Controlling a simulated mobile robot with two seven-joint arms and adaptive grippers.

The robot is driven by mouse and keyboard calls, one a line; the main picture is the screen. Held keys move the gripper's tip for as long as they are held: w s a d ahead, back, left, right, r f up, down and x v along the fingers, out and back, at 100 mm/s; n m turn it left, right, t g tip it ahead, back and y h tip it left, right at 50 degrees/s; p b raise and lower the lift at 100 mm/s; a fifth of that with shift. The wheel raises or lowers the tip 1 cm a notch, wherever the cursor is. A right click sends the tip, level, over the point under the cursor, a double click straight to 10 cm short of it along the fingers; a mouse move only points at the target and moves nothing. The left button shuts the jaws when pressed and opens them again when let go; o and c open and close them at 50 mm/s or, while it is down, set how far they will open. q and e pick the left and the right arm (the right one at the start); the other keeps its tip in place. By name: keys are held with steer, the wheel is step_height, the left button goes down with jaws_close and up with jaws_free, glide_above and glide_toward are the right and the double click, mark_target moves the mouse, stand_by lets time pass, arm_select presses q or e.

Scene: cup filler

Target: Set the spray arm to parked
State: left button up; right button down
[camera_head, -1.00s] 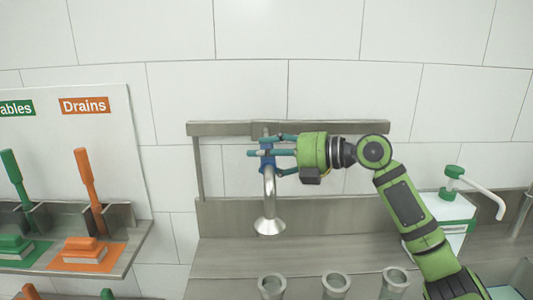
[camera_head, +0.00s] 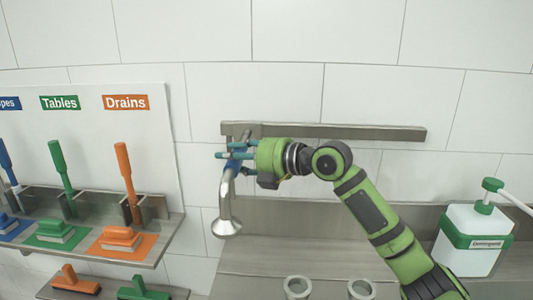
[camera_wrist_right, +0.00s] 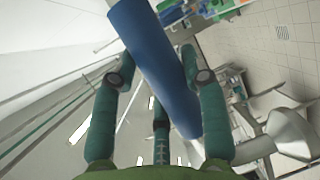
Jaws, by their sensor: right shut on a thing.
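The spray arm (camera_head: 225,197) is a silver curved pipe with a flared nozzle (camera_head: 226,227), hanging from a mount near the left end of the grey wall rail (camera_head: 350,132). Its blue grip (camera_head: 238,152) is partly hidden by my fingers. My right gripper (camera_head: 232,155) reaches in from the right and is shut on the blue grip. In the right wrist view the blue grip (camera_wrist_right: 155,65) runs between my teal fingers, and the pale flared nozzle (camera_wrist_right: 290,133) shows at the right. My left gripper is not in view.
Two cups (camera_head: 298,287) stand below at the bottom edge. A white and green dispenser bottle (camera_head: 472,240) stands at the right. A shelf (camera_head: 160,245) with coloured brushes is at the left. The rail to the right is clear.

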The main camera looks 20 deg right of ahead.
steer(key=a, duration=0.1)
steer(key=w+a, duration=0.1)
steer(key=a, duration=0.1)
steer(key=shift+w+a+r, duration=0.1)
steer(key=shift+w+a, duration=0.05)
steer(key=shift+w, duration=0.1)
steer(key=c, duration=0.6)
jaws_free()
steer(key=shift+c, duration=0.2)
steer(key=v, duration=1.1)
steer(key=shift+s, duration=0.15)
